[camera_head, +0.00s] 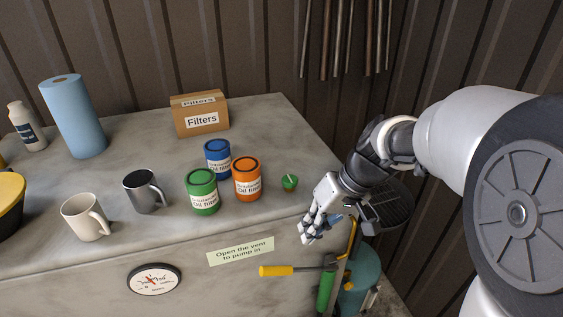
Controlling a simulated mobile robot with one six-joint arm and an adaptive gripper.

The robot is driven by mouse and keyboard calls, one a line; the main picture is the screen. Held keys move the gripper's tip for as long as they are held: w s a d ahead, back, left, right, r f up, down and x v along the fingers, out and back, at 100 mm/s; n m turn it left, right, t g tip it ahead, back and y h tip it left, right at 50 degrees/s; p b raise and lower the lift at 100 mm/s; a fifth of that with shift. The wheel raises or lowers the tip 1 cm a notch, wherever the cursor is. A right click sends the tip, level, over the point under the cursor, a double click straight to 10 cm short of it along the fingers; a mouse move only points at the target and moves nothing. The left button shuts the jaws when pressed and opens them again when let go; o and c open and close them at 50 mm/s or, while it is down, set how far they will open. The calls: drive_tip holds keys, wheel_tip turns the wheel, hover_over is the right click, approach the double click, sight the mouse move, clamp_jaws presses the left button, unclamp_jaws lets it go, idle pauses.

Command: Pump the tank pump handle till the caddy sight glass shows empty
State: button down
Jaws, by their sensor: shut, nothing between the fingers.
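My gripper (310,233) is shut and empty, just past the front edge of the workbench at the right, above the hand pieces of the tank. A teal tank (361,278) stands on the floor at the lower right, partly cut off by the frame. A yellow horizontal grip (276,270) on a grey rod and a green upright grip (326,291) show beside it; I cannot tell which is the pump handle. A dark slotted pan (390,208) lies behind my gripper and is partly hidden by my arm. I cannot make out a sight glass.
The workbench (120,238) holds blue, green (202,192) and orange (247,179) filter cans, a small green cup (290,182), two mugs, a paper roll and a Filters box (200,116). A vent label (240,250) and a round gauge (154,278) are on its front.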

drive_tip(key=shift+w, duration=0.45)
drive_tip(key=shift+s, duration=0.1)
drive_tip(key=b+x, duration=0.4)
drive_tip(key=x, duration=1)
drive_tip(key=shift+f, duration=0.1)
